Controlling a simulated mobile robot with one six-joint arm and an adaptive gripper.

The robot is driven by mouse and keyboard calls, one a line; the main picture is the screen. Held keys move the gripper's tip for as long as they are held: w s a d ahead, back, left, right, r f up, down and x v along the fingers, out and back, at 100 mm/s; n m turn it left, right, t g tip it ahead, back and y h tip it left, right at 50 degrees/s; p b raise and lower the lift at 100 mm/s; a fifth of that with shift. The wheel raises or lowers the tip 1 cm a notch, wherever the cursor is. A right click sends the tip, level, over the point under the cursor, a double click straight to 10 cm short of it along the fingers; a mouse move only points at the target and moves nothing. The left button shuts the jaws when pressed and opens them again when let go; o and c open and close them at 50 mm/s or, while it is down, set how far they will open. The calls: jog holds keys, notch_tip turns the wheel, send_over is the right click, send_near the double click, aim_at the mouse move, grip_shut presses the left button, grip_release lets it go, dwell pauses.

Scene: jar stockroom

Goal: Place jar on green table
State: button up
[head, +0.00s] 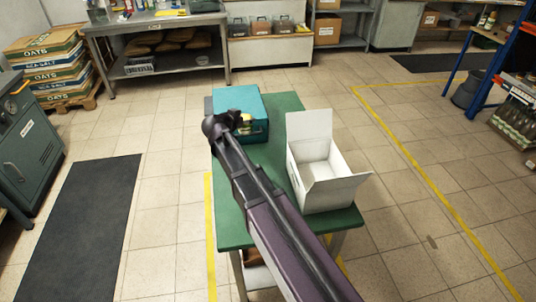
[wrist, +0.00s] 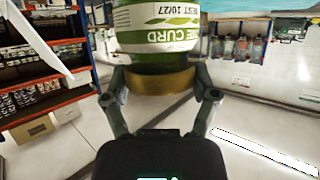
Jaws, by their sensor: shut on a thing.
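The green table (head: 262,165) stands in the middle of the head view. In the wrist view my gripper (wrist: 160,82) is shut on a jar (wrist: 155,35) with a green and white label and a gold lid. The label reads upside down in this view, and the lid end is between the fingers. In the head view my arm crosses over the table and hides most of the jar. A small yellow-green patch, perhaps the jar, shows beside the wrist in front of a teal box (head: 236,98).
The teal box stands at the table's far end. An open white box (head: 325,185) with raised flaps takes up the right side. Bare green top shows between them and along the left near part.

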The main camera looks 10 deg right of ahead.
jog(key=s+d+f+m+b, duration=0.1)
jog(key=s+d+f+b, duration=0.5)
jog(key=f+b, duration=0.2)
jog(key=shift+d+f+g+h, duration=0.25)
jog(key=shift+f+g+h, duration=0.15)
jog(key=shift+f, duration=0.35)
jog(key=b, duration=0.2)
send_over(281, 144)
jog(key=shift+w+d+f, duration=0.1)
jog(key=shift+w+f, duration=0.05)
jog(key=shift+f, duration=0.6)
jog(key=shift+f, duration=0.1)
jog(key=shift+f+b, duration=1.6)
jog(key=shift+f, duration=0.05)
jog(key=shift+f, duration=0.1)
jog(key=o, duration=1)
